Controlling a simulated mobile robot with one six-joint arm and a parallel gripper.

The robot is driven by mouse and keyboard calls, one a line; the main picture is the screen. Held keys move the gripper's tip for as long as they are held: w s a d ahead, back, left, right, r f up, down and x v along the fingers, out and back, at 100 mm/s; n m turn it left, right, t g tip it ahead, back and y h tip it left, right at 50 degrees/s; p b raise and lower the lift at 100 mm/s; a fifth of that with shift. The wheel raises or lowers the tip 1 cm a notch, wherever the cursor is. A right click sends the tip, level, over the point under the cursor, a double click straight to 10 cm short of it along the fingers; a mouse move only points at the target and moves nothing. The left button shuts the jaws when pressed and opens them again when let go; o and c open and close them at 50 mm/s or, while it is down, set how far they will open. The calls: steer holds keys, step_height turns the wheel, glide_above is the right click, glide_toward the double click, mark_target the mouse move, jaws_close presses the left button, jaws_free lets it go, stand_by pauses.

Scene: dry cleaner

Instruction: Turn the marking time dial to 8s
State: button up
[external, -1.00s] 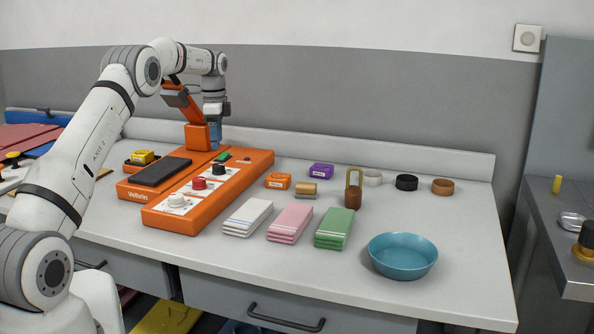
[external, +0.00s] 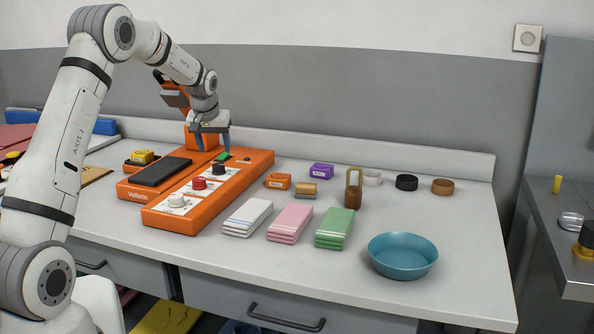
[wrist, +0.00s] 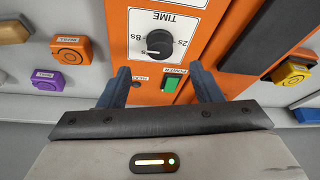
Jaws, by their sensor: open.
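The marking time dial is a black round knob (wrist: 159,43) on a white plate marked TIME, with 2s and 8s labels, in the wrist view. A small pale mark shows on its lower left side; I cannot tell exactly which setting it points to. In the external view the black knob (external: 218,168) is the farthest of three on the orange machine (external: 155,220). My gripper (external: 214,149) is open and empty, above the machine's back end near the green switch. In the wrist view its fingers (wrist: 160,70) are spread, with the knob beyond and between them, untouched.
A green power switch (wrist: 171,84) sits close to the dial. Red (external: 199,183) and white (external: 177,200) knobs lie along the same panel. An orange upright (external: 200,136) stands behind my gripper. Folded cloths (external: 290,223) and a blue bowl (external: 402,255) are to the right.

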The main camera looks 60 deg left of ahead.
mark_target(218, 165)
steer(key=p+x, duration=0.1)
steer(key=x, duration=0.6)
steer(key=shift+f, duration=0.2)
steer(key=c, duration=1)
steer(key=shift+f+n+b, duration=0.2)
steer(key=shift+n+b, duration=0.1)
steer(key=shift+b, duration=0.25)
steer(key=shift+r+n+g+b, duration=0.15)
steer(key=shift+n+g+b, duration=0.15)
steer(key=o, duration=1)
steer(key=shift+r, duration=0.15)
